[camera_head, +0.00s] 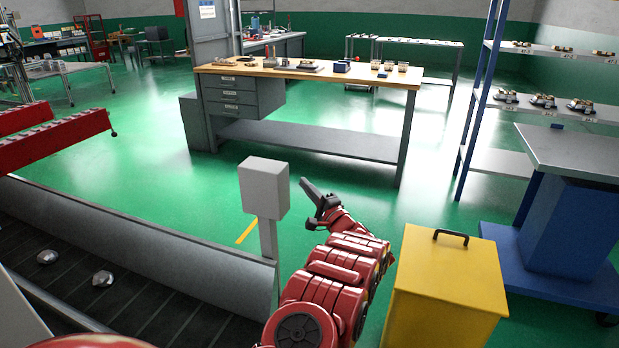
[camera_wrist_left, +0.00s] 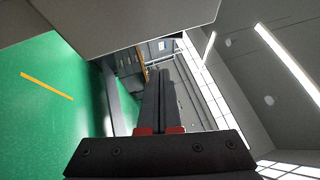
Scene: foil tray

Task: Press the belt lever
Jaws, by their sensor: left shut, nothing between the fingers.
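A grey control box (camera_head: 264,188) stands on a post beside the conveyor belt. No lever can be made out on the faces that show; the box's far side is hidden. My left gripper (camera_head: 311,190) is just right of the box in the head view, its dark fingers shut and empty, pointing up and left. In the left wrist view the shut fingers (camera_wrist_left: 161,85) reach forward, and a large grey surface (camera_wrist_left: 140,20), likely the box, fills the top close by. Whether they touch cannot be told. My right gripper is not in view.
The dark conveyor belt (camera_head: 150,310) with metal pieces (camera_head: 102,278) lies at lower left behind a grey side wall (camera_head: 150,235). A yellow bin (camera_head: 447,285) with a black handle stands right of my arm. A workbench (camera_head: 300,72) is beyond open green floor (camera_head: 340,175).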

